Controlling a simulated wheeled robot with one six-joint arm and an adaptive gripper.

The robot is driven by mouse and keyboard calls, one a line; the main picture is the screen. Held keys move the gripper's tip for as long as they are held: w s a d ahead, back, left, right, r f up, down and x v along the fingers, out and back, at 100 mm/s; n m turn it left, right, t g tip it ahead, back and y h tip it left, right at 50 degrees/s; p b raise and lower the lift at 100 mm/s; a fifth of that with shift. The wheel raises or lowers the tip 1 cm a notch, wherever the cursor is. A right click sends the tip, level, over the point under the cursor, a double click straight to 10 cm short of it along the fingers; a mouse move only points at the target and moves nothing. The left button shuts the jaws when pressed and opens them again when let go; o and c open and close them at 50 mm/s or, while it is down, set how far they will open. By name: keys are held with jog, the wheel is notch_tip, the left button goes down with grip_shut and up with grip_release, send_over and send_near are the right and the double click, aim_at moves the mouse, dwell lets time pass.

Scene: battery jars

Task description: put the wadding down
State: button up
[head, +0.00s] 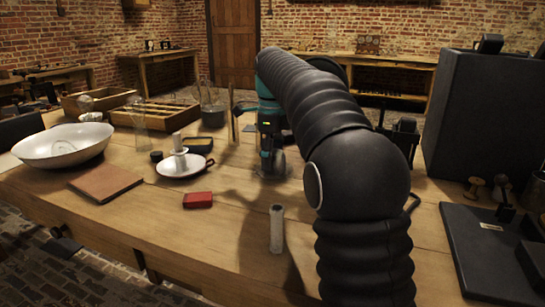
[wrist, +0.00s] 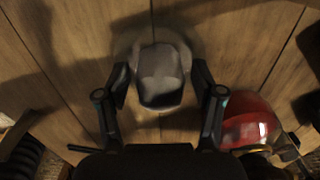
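A pale grey, blurred lump (wrist: 160,75), which looks like the wadding, lies between the two fingers of my gripper (wrist: 161,82) in the wrist view. Both fingertips are close beside it; whether they touch it is too blurred to tell. A faint, pale round outline surrounds the lump against the wood, like clear glass. In the head view my gripper (head: 270,150) points down at the table's middle, partly hidden by my arm. A clear glass shape (head: 275,164) shows at its lower end. The wadding cannot be made out clearly there.
On the table (head: 235,235) stand a white cylinder (head: 276,228), a red box (head: 198,200), a white dish with a candle (head: 184,166) and a large white bowl (head: 62,147). A red rounded thing (wrist: 248,122) is right of my gripper. A dark cabinet (head: 483,115) stands right.

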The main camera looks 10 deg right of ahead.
aim_at(273, 151)
notch_tip(273, 151, up, 8)
jog(key=shift+f+p, duration=0.2)
jog(key=shift+p, duration=0.4)
dwell(0.4)
